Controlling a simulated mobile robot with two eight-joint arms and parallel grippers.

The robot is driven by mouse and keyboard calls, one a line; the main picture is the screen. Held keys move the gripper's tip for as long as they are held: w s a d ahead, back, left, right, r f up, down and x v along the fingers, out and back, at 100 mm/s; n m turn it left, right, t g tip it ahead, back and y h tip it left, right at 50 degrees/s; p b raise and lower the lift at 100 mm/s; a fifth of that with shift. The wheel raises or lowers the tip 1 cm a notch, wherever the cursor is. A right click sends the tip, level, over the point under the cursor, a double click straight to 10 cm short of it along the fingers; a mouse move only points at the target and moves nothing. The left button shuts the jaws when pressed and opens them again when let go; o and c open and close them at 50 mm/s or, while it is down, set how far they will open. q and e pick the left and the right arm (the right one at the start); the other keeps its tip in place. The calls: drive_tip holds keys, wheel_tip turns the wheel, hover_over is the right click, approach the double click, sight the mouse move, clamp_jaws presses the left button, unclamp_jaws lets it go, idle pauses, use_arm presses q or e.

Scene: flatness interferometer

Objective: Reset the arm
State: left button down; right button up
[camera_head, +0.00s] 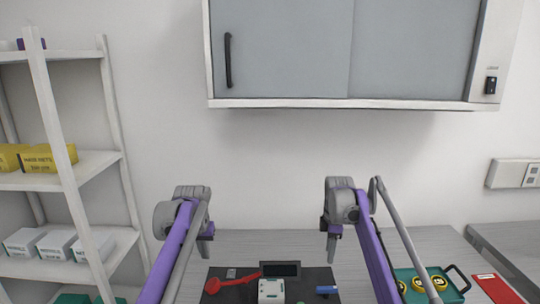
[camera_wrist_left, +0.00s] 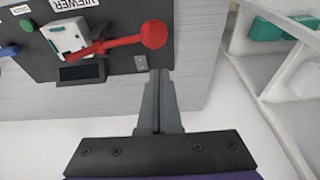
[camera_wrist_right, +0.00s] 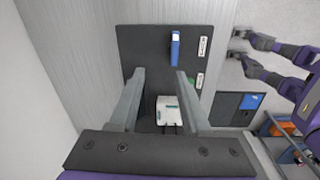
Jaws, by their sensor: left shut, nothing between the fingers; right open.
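My left gripper (camera_head: 205,237) is raised above the left part of the bench. In the left wrist view its fingers (camera_wrist_left: 160,76) are together with nothing between them. My right gripper (camera_head: 333,236) hangs above the right part of the black base plate (camera_head: 225,272). In the right wrist view its fingers (camera_wrist_right: 160,75) are apart and empty, with the white block (camera_wrist_right: 168,112) seen below between them. The white block also shows in the head view (camera_head: 271,290), beside a red lever (camera_head: 236,281) with a round end. Neither gripper touches them.
A dark screen (camera_head: 281,268) stands behind the block, and a blue piece (camera_head: 327,290) lies to its right. A teal tray (camera_head: 456,291) with yellow round pieces and a red card (camera_head: 497,288) are at right. Shelves (camera_head: 100,165) stand left; a cabinet (camera_head: 285,50) hangs above.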

use_arm(q)
drive_tip(key=s+d+r+t, duration=0.1)
drive_tip(key=s+t, duration=0.1)
drive_tip(key=s, duration=1.5)
use_arm(e)
drive_tip(key=s+r+m+t, duration=0.1)
drive_tip(key=s+r+m, duration=0.25)
drive_tip(key=s, duration=0.45)
drive_tip(key=s+r+m+t, duration=0.2)
drive_tip(key=s+m, duration=0.3)
drive_tip(key=s, duration=0.3)
use_arm(q)
drive_tip(key=s+f, duration=0.5)
drive_tip(key=s, duration=0.4)
drive_tip(key=s+f+t, duration=0.1)
drive_tip(key=s+f, duration=0.5)
drive_tip(key=s, duration=0.4)
drive_tip(key=shift+d, duration=0.4)
use_arm(e)
drive_tip(key=s+f+m+t, duration=0.1)
drive_tip(key=s+f+m, duration=0.3)
drive_tip(key=s+f, duration=0.3)
drive_tip(key=s+f+m+t, duration=0.1)
drive_tip(key=s+f+m, duration=0.3)
drive_tip(key=s, duration=1.2)
wheel_tip(320, 180, down, 3)
drive_tip(key=shift+a+t, duration=0.4)
drive_tip(key=shift+a, duration=0.05)
drive_tip(key=shift+m, duration=0.25)
